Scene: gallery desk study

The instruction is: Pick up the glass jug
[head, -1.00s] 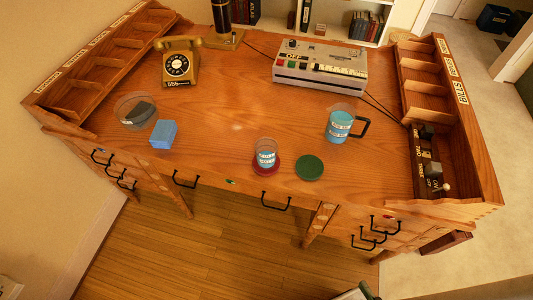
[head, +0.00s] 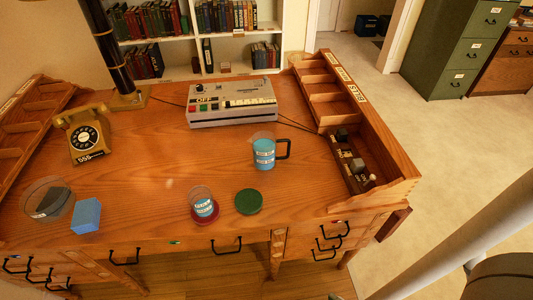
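The glass jug (head: 264,153) stands upright on the wooden desk, right of centre in the head view. It is clear, with blue showing inside, a pale label and a black handle on its right side. A smaller clear glass (head: 202,202) with a similar blue fill and label stands on a red coaster (head: 207,218), in front and to the left of the jug. My gripper cannot be made out; only a pale link of my arm shows at the lower right, well apart from the jug.
A green disc (head: 249,202) lies in front of the jug. A grey machine (head: 232,104) stands behind it, and a wooden organiser (head: 385,180) rises to its right. A blue block (head: 87,216), a glass bowl (head: 35,208) and a telephone (head: 87,137) are on the left.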

